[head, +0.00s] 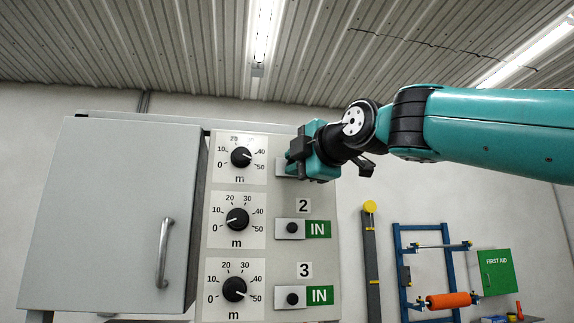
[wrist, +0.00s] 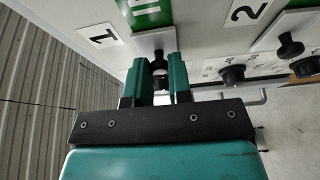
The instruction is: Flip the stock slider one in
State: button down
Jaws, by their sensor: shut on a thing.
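My gripper (head: 296,152) is at the top row of the panel in the head view and hides most of slider one and its label there. In the wrist view, my gripper's two teal fingers (wrist: 164,68) are shut on the black knob (wrist: 160,62) of slider one. Its light plate (wrist: 154,42) shows just beyond the fingertips. A green field with white lettering (wrist: 145,12), partly cut off, shows beside the plate. The white label "1" (wrist: 103,36) is close by. In the head view, only the left edge of the slider one plate (head: 281,167) shows.
Slider two (head: 290,229) and slider three (head: 292,299) sit below, each with a green "IN" to its right. Several dials (head: 238,220) stand in a column to the left. A grey cabinet door (head: 110,215) with a handle (head: 165,252) is further left.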

jog(key=c, duration=1.1)
grip_release()
jog(key=shift+a, duration=0.25)
jog(key=shift+o, duration=0.2)
jog(key=shift+d, duration=0.15)
jog(key=b+v, duration=0.8)
jog(key=v, duration=0.9)
jog(key=shift+s, duration=0.2)
jog(key=shift+d, duration=0.1)
